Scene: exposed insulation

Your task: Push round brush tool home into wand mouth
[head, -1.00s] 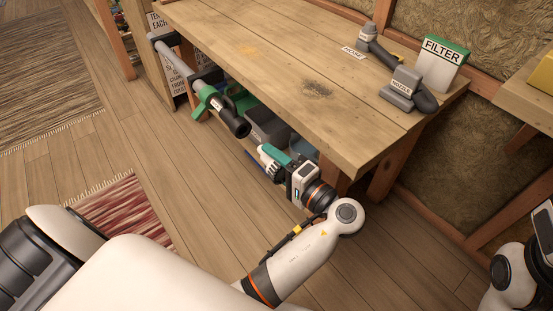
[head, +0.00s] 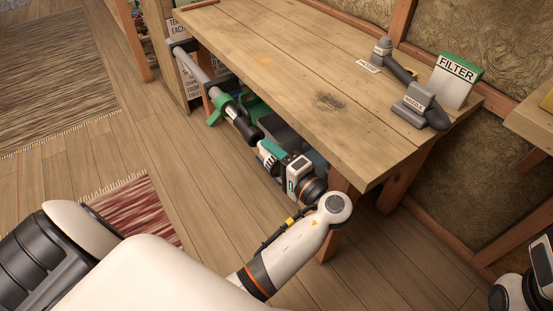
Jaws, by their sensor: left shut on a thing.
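The grey wand (head: 196,66) runs along the bench's left side in a green holder (head: 222,108). Its black mouth (head: 252,135) points down and right. My left gripper (head: 272,157) is shut on the round brush tool (head: 264,158), a small pale and teal piece largely hidden by the fingers. The tool is right at the wand mouth, roughly in line with it. I cannot tell whether they touch or how deep the tool sits. Of my right arm only links show at the lower right corner; its gripper is out of view.
The wooden bench top (head: 290,65) edge runs close beside my left gripper. On it stand a grey nozzle (head: 414,103), a hose piece (head: 396,66) and a filter box (head: 455,80). Dark bins (head: 279,135) sit under the bench. The floor to the left is open.

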